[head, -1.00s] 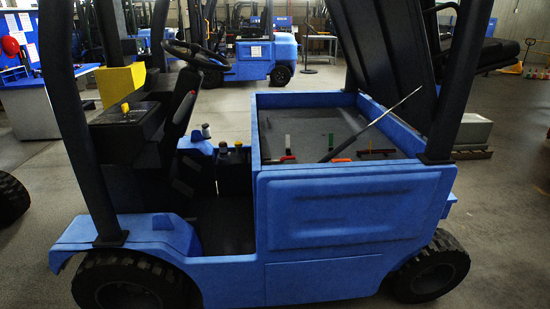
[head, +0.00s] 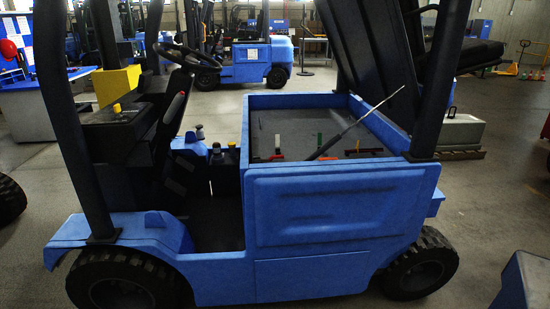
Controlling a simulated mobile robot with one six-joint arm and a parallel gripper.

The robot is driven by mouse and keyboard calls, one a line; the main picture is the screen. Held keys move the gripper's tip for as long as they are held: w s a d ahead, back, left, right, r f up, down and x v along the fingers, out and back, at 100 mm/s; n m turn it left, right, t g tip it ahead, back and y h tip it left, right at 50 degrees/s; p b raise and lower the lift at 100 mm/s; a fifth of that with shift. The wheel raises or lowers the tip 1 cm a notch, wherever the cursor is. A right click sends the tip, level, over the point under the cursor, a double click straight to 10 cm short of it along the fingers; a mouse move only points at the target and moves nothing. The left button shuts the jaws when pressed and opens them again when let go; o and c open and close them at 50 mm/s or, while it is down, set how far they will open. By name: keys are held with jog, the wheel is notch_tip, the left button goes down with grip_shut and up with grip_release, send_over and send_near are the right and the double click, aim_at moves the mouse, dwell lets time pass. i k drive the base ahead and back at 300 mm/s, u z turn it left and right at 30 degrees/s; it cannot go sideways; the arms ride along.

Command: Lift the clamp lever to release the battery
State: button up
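The battery (head: 300,122) shows as a dark grey flat top inside the open blue compartment (head: 335,212) of a forklift. Small parts sit along its near edge: a red one (head: 276,157), an orange one (head: 328,158) and a dark red bar (head: 366,151). My gripper is not in view.
A thin strut (head: 372,109) slants over the compartment towards the raised dark cover (head: 365,55). Dark posts (head: 440,85) frame the opening. A blue block (head: 514,285) stands at the lower right.

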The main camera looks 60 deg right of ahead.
aim_at(280, 156)
jog(key=u, duration=0.1)
jog(key=k, duration=1.75)
jog(key=z, duration=0.55)
jog(key=i, duration=1.05)
jog(key=u, duration=0.05)
